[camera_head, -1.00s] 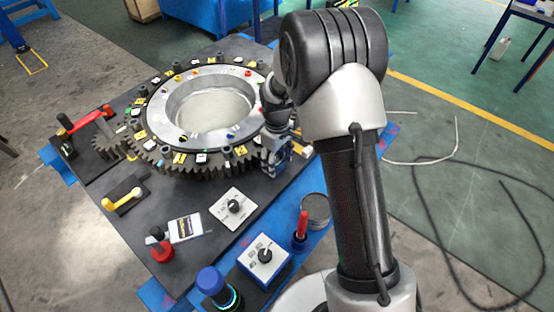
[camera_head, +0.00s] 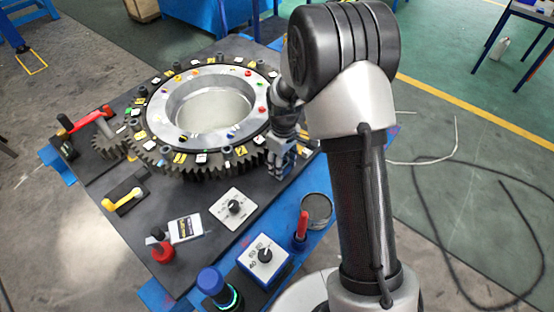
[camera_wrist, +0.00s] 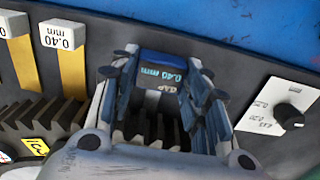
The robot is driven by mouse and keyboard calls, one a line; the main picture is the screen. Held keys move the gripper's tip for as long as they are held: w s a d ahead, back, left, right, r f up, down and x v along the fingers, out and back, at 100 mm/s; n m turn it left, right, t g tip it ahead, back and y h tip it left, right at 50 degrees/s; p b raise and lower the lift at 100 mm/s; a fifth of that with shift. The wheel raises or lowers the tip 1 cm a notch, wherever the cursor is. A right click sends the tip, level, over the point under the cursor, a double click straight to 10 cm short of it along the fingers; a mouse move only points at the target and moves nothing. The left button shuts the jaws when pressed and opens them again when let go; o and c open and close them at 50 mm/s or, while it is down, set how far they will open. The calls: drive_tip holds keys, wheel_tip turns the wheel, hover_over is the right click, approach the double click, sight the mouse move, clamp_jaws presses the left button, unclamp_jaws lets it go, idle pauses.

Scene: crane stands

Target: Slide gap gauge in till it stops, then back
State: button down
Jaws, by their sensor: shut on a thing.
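My gripper (camera_wrist: 165,88) is shut on the gap gauge (camera_wrist: 163,70), a dark blue block marked "0.40 mm GAP" in light letters. The gauge sits between both fingers, beside dark gear teeth (camera_wrist: 30,118). Its lower end is hidden, so I cannot tell whether it is in a gap. In the head view my gripper (camera_head: 281,170) points down at the right side of the large toothed ring (camera_head: 190,168); the gauge cannot be made out there. Two yellow strips with white "0.40 mm" labels (camera_wrist: 63,36) stand left of the gripper in the wrist view.
A white knob panel (camera_head: 232,208) lies in front of the ring, also in the wrist view (camera_wrist: 278,108). A small pinion (camera_head: 110,146) with a red-handled lever stands at the left. A round tin (camera_head: 317,208), a red-handled tool (camera_head: 301,228) and a blue knob box (camera_head: 265,258) stand near the front.

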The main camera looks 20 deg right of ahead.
drive_tip(key=shift+s+d, duration=0.5)
drive_tip(key=shift+s, duration=0.25)
drive_tip(key=c, duration=0.9)
unclamp_jaws()
wheel_tip(320, 180, up, 12)
drive_tip(key=shift+r, duration=0.1)
